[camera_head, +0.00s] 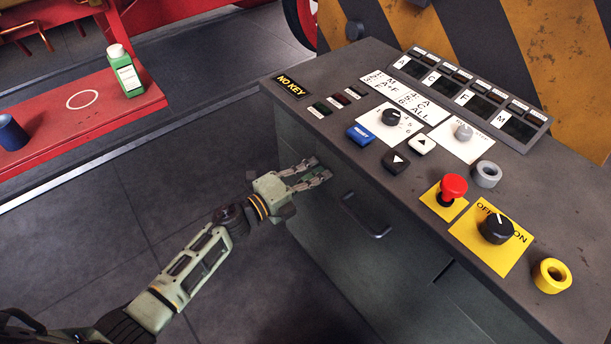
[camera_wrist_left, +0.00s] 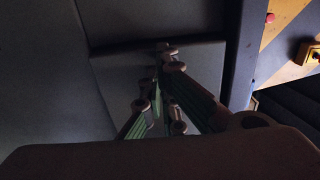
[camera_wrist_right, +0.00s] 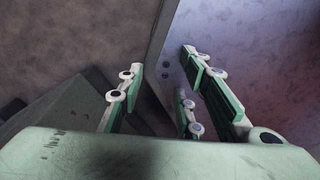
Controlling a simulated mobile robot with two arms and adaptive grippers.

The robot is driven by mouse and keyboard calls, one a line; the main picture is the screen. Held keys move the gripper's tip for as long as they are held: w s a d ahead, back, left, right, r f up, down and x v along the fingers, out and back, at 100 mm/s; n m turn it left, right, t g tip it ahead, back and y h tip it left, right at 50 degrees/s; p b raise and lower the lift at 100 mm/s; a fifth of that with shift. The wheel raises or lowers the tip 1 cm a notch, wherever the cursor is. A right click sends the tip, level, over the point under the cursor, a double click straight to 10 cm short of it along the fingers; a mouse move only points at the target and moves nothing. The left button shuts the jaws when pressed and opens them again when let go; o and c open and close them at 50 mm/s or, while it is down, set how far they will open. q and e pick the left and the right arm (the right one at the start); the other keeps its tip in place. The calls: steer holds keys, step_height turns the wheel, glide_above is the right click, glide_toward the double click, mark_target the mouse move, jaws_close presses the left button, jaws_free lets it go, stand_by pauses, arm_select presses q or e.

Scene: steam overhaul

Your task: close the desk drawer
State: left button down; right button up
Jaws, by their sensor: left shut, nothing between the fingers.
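The grey desk (camera_head: 345,85) carries the control panel on its top. The drawer front (camera_head: 335,190) is on the desk's side facing me, with a dark bar handle (camera_head: 365,217). My left gripper (camera_head: 322,172) is shut and empty, its tips at the drawer front, up and left of the handle. I cannot tell if they touch it. In the left wrist view, the fingers (camera_wrist_left: 166,75) are close together before a grey panel. How far the drawer stands out is hard to tell. My right gripper (camera_wrist_right: 160,80) shows only in the right wrist view, with its fingers apart and empty.
Buttons, knobs and a red emergency stop (camera_head: 453,188) stand on the desk top. A red bench (camera_head: 60,115) at the left holds a green bottle (camera_head: 125,70) and a blue cup (camera_head: 12,132). The tiled floor (camera_head: 100,220) between bench and desk is clear.

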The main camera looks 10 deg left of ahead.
arm_select(q)
steer(key=shift+w+d+r, duration=0.2)
steer(key=shift+w+d, duration=0.05)
steer(key=shift+w, duration=0.1)
arm_select(e)
steer(key=shift+w+d, duration=0.25)
steer(key=shift+d, duration=0.2)
steer(key=shift+w+d, duration=0.2)
steer(key=shift+d, duration=0.25)
